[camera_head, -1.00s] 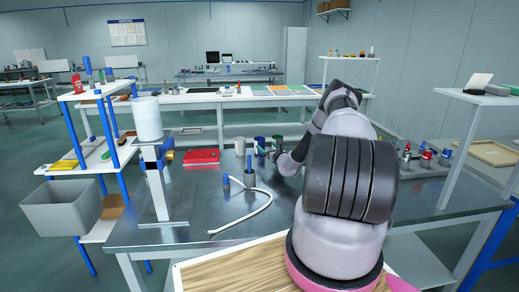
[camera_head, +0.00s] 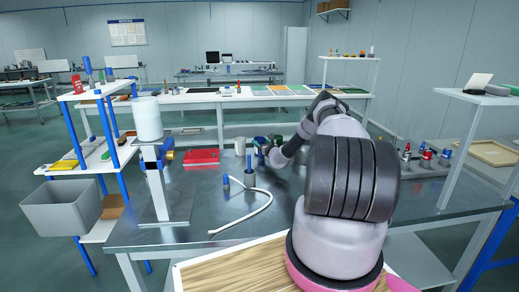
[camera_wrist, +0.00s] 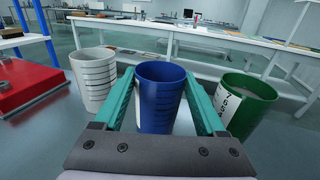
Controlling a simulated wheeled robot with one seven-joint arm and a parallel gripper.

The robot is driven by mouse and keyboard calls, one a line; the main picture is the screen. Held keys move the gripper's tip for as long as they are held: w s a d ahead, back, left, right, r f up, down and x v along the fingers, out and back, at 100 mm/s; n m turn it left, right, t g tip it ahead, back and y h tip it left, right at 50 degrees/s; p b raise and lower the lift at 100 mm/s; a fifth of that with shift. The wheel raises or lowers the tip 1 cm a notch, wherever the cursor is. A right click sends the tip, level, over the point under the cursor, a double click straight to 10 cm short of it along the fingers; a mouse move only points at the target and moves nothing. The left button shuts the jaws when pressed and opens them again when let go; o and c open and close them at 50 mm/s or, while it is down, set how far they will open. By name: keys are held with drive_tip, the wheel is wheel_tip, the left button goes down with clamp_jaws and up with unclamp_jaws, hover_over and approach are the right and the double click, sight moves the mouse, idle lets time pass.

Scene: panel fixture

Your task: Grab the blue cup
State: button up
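The blue cup (camera_wrist: 160,105) stands upright in the wrist view, between the two teal fingers of my gripper (camera_wrist: 159,75). The fingers lie one on each side of the cup and look spread, with narrow gaps beside it; contact at the tips cannot be made out. In the head view my gripper (camera_head: 264,152) is low over the table among the cups, and my arm and gripper partly hide the blue cup.
A white cup (camera_wrist: 93,78) stands left of the blue cup and a green cup (camera_wrist: 247,103) stands close on the right. A red case (camera_head: 202,157) lies further left. A white curved tube (camera_head: 258,208) lies nearer on the metal table (camera_head: 200,205).

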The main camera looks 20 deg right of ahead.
drive_tip(key=c, duration=0.8)
drive_tip(key=shift+r, duration=0.1)
